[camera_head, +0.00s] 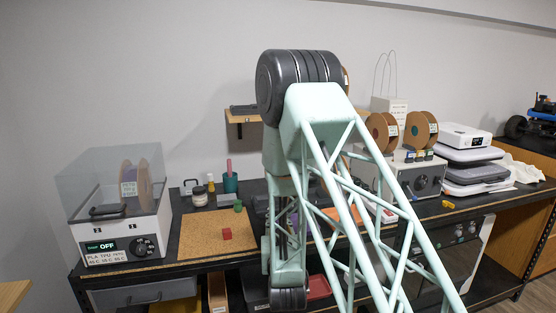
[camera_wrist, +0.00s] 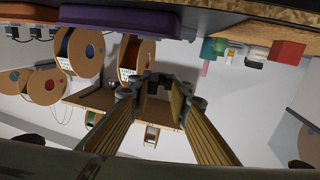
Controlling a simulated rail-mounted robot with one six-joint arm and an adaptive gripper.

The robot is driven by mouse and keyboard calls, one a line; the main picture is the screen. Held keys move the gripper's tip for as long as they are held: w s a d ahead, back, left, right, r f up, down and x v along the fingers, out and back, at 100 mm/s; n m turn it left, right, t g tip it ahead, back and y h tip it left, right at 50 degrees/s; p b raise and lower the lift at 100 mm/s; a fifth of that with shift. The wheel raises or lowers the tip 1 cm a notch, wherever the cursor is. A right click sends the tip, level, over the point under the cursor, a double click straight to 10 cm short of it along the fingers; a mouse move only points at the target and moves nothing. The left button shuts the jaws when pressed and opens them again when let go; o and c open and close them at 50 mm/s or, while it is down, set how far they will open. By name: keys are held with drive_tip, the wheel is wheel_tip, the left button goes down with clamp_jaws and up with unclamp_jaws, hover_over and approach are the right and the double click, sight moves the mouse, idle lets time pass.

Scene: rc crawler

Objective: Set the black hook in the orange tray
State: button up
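The orange tray (camera_head: 336,226) lies on the workbench in the head view, partly hidden behind my arm. I cannot make out the black hook for sure; a small dark bent piece (camera_head: 190,186) stands at the back left of the bench. My gripper (camera_wrist: 160,88) shows in the wrist view, its two ribbed, yellowish fingers spread apart with nothing seen between them. In the head view its fingers are hidden by my arm.
A filament dryer box (camera_head: 120,215) stands at the left bench end. Spools (camera_head: 421,130) and a power supply (camera_head: 420,178) stand right. A wall shelf (camera_head: 240,118) hangs behind.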

drive_tip(key=w+d+r, duration=0.1)
drive_tip(key=w+d, duration=0.2)
drive_tip(key=d, duration=0.7)
drive_tip(key=w+d+r+h, duration=0.1)
drive_tip(key=w+d, duration=0.3)
drive_tip(key=d, duration=0.7)
drive_tip(key=shift+r+m, duration=0.4)
drive_tip(key=shift+r, duration=0.4)
